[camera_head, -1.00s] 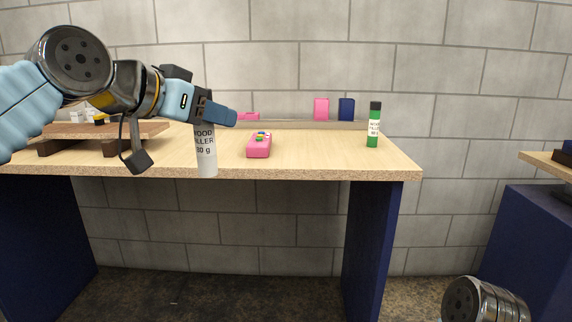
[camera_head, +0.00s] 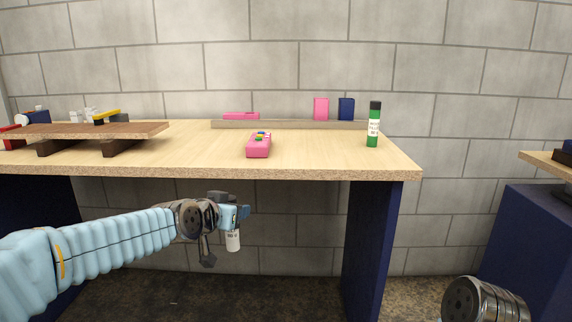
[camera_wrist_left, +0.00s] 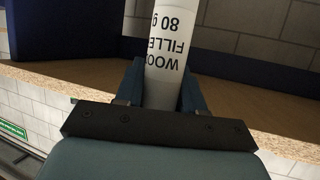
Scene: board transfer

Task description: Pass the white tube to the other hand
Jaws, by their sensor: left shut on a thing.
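The white tube (camera_head: 233,241) is in my left gripper (camera_head: 238,212), which is shut on it below the level of the tabletop, in front of the bench. In the head view only the tube's lower end shows; the gripper hides the rest. In the left wrist view the white tube (camera_wrist_left: 172,50) stands between the two blue fingers (camera_wrist_left: 162,88), with its "wood filler 80 g" print upside down. Of my right arm only a metal link (camera_head: 484,300) shows at the bottom right; its gripper is out of view.
Pink (camera_head: 321,109) and navy (camera_head: 346,109) boxes stand at the back. The space right of my left gripper is open.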

